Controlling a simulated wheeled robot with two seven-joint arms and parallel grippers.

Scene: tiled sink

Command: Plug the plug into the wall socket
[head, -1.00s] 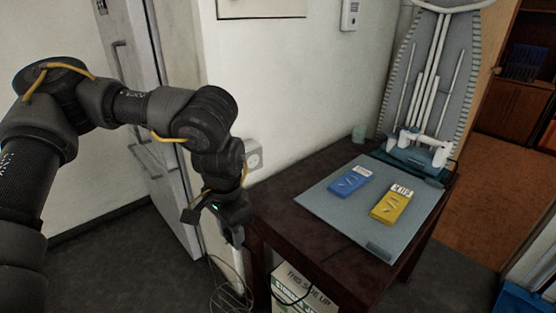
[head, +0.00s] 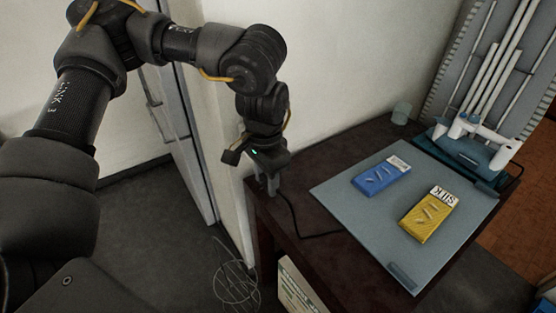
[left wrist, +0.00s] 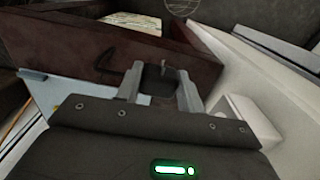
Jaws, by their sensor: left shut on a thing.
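My left gripper (head: 270,184) points down by the wall at the table's back left corner. In the left wrist view its two fingers (left wrist: 160,94) are shut on the dark plug (left wrist: 159,77), which is mostly hidden between them. A black cord (head: 297,218) runs from the gripper onto the table. The wall socket is hidden behind my arm in the head view. A white box on the wall (left wrist: 246,117), beside the fingers in the left wrist view, looks like the socket; its face is not seen. The plug appears apart from it. My right gripper is not in view.
The dark table (head: 318,220) holds a grey mat (head: 350,222) with a blue packet (head: 381,177) and a yellow packet (head: 430,215). A small cup (head: 401,112) and a rack with white tubes (head: 480,135) stand behind. A wire basket (head: 236,287) is on the floor.

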